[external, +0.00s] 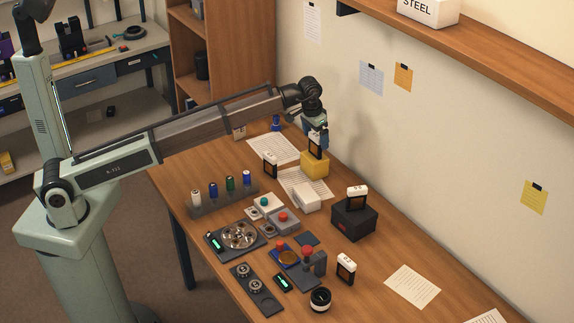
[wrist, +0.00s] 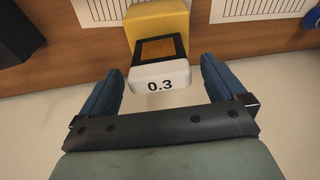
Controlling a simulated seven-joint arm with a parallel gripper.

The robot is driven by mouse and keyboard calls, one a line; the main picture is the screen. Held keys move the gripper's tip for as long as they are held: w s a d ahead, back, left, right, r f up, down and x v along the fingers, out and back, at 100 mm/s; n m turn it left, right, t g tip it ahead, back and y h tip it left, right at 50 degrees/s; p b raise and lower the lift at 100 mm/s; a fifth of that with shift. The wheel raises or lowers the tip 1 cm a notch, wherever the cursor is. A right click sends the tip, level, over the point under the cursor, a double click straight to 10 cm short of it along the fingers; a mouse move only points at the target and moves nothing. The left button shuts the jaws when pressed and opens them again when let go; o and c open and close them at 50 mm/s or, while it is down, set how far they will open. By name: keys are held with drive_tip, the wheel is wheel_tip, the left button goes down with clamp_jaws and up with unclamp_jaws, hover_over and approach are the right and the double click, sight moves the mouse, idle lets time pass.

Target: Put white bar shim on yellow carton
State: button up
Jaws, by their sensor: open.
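A bar shim with a white top marked 0.3 (wrist: 160,80) and a black frame stands upright on the yellow carton (wrist: 158,20). In the external view this shim (external: 315,152) shows on top of the carton (external: 315,167), partly hidden by my gripper (external: 318,140). In the wrist view my gripper (wrist: 163,62) is open, with its two blue fingers on either side of the white top. Gaps show between the fingers and the top.
Similar white-topped shims stand on the table (external: 270,157), on a black box (external: 357,192) and near the front right (external: 346,262). A rack with several small bottles (external: 222,198) and a lens tray (external: 215,247) are nearer. The wall is close behind the carton.

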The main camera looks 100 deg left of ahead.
wheel_tip(320, 180, up, 10)
drive_tip(key=s+d, duration=0.1)
drive_tip(key=shift+r, duration=0.15)
idle(0.4)
